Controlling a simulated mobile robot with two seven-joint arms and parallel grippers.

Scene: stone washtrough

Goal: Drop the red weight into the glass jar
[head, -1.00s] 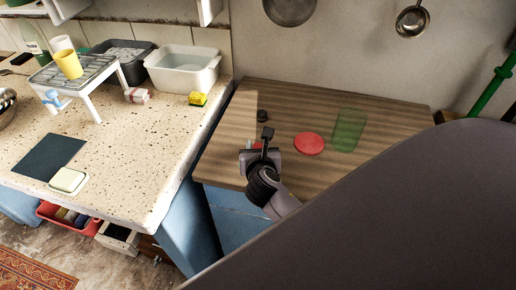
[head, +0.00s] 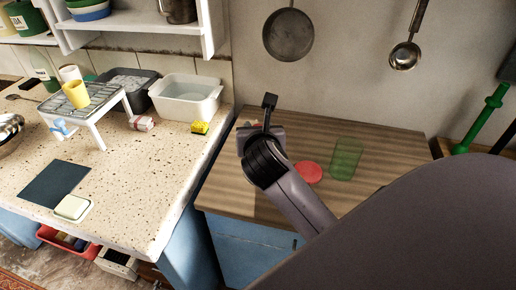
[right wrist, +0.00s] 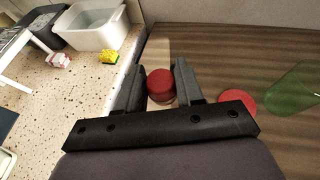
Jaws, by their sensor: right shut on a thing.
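The red weight (right wrist: 160,82) is a short rounded piece between the two fingers of my right gripper (right wrist: 161,78), which is shut on it. In the head view my right gripper (head: 254,124) is over the far left part of the wooden counter, and my wrist mostly hides the weight. The glass jar (head: 345,159) is a clear green cylinder upright on the counter, to the right of the gripper and apart from it. It also shows at the right edge of the right wrist view (right wrist: 292,88). My left gripper is not in view.
A flat red disc (head: 308,172) lies on the wooden counter (head: 385,145) just left of the jar. A speckled worktop (head: 130,185) to the left holds a white basin (head: 186,98), a yellow sponge (head: 200,128) and a small white rack (head: 85,105). A pan (head: 288,35) and a ladle (head: 405,55) hang behind.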

